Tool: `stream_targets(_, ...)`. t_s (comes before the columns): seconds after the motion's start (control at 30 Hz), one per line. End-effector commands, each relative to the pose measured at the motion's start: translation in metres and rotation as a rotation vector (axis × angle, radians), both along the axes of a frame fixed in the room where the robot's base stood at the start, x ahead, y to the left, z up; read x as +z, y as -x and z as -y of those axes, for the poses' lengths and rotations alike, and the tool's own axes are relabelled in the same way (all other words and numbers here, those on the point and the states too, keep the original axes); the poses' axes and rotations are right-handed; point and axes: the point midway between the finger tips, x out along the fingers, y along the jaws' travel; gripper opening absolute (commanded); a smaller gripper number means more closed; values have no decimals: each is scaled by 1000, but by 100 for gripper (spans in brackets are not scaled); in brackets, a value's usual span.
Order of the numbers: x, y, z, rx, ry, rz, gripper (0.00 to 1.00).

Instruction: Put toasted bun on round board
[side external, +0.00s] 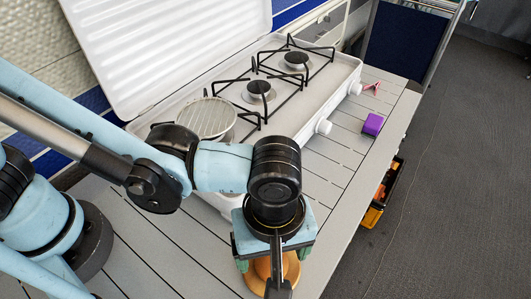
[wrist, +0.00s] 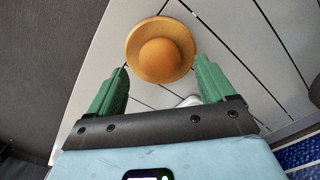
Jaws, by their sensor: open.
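The toasted bun (wrist: 161,61) shows in the wrist view as a smooth brown dome. It rests on the round board (wrist: 160,25), a wooden disc on the slatted table, a little toward the near side of its middle. My gripper (wrist: 162,66) is open, its green fingers apart on the left and right of the bun and board in the picture, with nothing held. In the side view my gripper (side external: 272,262) is over the front part of the table and hides most of the bun and board; part of the wooden board (side external: 257,283) shows beneath it.
A white camping stove (side external: 325,90) with black pot supports and an open lid stands behind. A round mesh toaster (side external: 206,118) sits on its near burner. A purple block (side external: 373,124) and a small red item (side external: 371,87) lie right of the stove. The table's right edge is close.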

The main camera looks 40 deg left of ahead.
Motion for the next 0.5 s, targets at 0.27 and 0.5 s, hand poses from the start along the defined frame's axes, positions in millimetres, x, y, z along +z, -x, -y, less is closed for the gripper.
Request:
stream_targets(0.27, 47, 0, -1, 0, 0, 0, 83)
stream_targets(0.5, 80, 0, 0, 0, 0, 0, 83)
